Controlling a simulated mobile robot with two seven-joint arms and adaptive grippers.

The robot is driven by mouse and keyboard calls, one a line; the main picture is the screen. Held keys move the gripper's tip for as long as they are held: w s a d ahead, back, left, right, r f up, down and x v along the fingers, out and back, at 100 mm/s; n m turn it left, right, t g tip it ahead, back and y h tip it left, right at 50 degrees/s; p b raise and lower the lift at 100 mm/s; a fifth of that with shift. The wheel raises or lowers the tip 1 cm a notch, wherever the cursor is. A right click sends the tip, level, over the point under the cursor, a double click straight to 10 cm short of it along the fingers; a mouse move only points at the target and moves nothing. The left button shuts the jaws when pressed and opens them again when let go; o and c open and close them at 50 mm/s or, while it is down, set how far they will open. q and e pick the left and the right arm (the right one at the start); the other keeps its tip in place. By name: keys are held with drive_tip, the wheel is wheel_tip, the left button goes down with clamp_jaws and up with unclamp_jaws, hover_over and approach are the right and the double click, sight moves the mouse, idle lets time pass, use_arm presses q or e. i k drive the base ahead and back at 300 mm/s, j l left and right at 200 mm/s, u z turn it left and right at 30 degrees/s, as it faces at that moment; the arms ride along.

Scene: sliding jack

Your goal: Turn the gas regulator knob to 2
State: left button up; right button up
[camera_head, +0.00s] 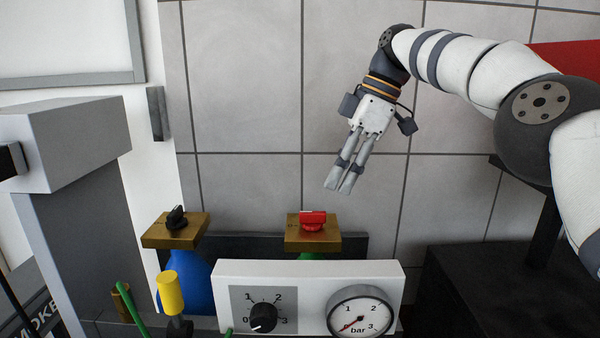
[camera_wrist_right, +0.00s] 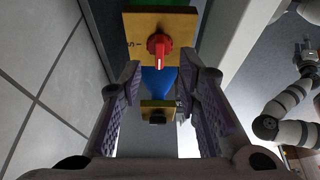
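The gas regulator knob (camera_head: 263,318) is black and round, on a grey plate marked 0 to 3 on a white panel (camera_head: 310,268). Its white mark points to the lower left, near 0. The round gauge (camera_head: 360,311) beside it has its red needle near 0 bar. My right gripper (camera_head: 338,190) hangs in the air above and behind the panel, fingers down. In the right wrist view its fingers (camera_wrist_right: 161,78) are apart, with nothing gripped. A small gripper (camera_wrist_right: 306,56) at that view's right edge looks like my left one; its fingers are unclear.
A red valve handle (camera_head: 313,221) sits on a brass block below my right gripper. A black handle (camera_head: 176,218) sits on another brass block, above a blue cylinder (camera_head: 187,283). A yellow-topped stick (camera_head: 170,293) stands left of the panel. A black box (camera_head: 480,290) is at right.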

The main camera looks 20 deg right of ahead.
sight(264, 316)
drive_tip(key=k+j, duration=0.25)
drive_tip(key=k, duration=0.2)
drive_tip(key=k+j, duration=0.25)
drive_tip(key=k, duration=0.25)
